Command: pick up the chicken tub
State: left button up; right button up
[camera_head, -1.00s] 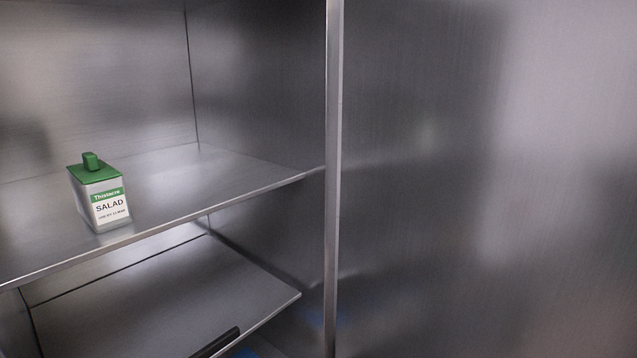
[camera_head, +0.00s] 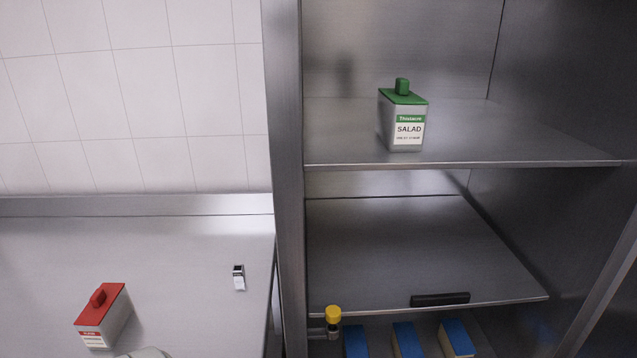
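No tub with a readable chicken label shows. A grey tub with a green lid, labelled SALAD (camera_head: 403,118), stands upright on the upper shelf of the steel cabinet. A tub with a red lid (camera_head: 102,316) stands on the steel counter at the lower left; its label is too small to read. Several blue-lidded tubs (camera_head: 407,341) stand low in the cabinet, cut off by the bottom edge, their labels out of view. Neither of my grippers is in view.
The upper shelf (camera_head: 530,145) is otherwise bare. Below it a bare steel panel (camera_head: 400,245) carries a black handle (camera_head: 440,299). A cabinet post (camera_head: 284,180) divides counter from shelves. A small black-and-white item (camera_head: 239,278) and a yellow-topped fitting (camera_head: 333,315) also show.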

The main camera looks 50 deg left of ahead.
aim_at(105, 336)
jog(key=u, duration=2.8)
jog(key=z, duration=0.3)
jog(key=i+j+z, duration=0.1)
jog(key=j+z, duration=0.75)
jog(key=j, duration=0.2)
jog(key=k+j+z, duration=0.1)
jog(key=j+z, duration=0.35)
